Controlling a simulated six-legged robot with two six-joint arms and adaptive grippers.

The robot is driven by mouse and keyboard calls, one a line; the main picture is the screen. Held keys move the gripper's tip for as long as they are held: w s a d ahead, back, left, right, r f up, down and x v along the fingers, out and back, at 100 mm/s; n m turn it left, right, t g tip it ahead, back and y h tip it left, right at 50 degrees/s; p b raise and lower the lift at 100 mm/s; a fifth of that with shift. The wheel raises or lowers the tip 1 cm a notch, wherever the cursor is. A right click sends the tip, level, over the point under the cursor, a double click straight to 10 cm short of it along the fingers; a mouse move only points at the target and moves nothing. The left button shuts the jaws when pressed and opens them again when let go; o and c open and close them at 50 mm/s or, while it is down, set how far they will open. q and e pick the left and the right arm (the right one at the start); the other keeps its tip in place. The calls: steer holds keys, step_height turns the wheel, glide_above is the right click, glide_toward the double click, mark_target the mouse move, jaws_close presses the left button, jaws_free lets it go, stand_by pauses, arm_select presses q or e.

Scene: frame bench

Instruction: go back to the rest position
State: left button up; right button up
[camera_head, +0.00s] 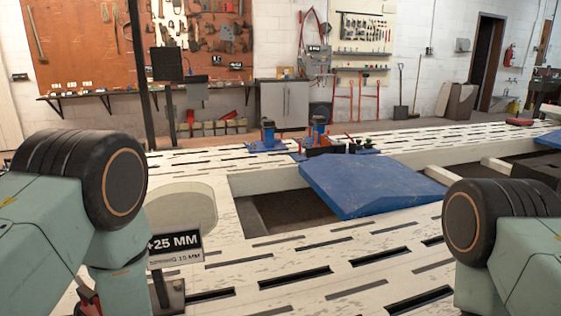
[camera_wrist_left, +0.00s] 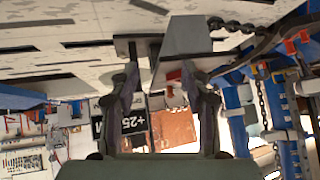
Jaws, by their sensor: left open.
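My left gripper (camera_wrist_left: 160,72) shows in the left wrist view, its two dark fingers spread apart with nothing clearly held between them. In the head view my left arm comes in at the left edge, and its gripper is hidden or out of frame. My right arm shows at the right edge, but its gripper is not in view. A small sign marked +25 MM (camera_head: 174,248) stands beside my left arm on the bench. The sign (camera_wrist_left: 134,120) also shows between and beyond the fingers in the left wrist view, which looks upside down.
The pale slotted bench (camera_head: 290,275) has a rectangular opening (camera_head: 285,212) with a blue plate (camera_head: 372,188) beside it. Blue clamp-like fixtures (camera_head: 268,138) stand farther back. A chain (camera_wrist_left: 262,100) and blue frame parts (camera_wrist_left: 238,120) are right of the gripper. The front middle of the bench is clear.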

arm_select(q)
steer(key=s+d+f+m+g+h, duration=0.1)
steer(key=s+d+f+g+h, duration=0.1)
steer(key=s, duration=0.7)
steer(key=s+d+f+m+g+h, duration=0.2)
steer(key=s+d, duration=0.1)
steer(key=s, duration=0.6)
steer(key=s+d+f+m+g+h, duration=0.2)
steer(key=s, duration=0.8)
steer(key=shift+d+f+g, duration=0.2)
steer(key=shift+d+g, duration=0.15)
steer(key=shift+g, duration=0.05)
steer(key=shift+s, duration=0.1)
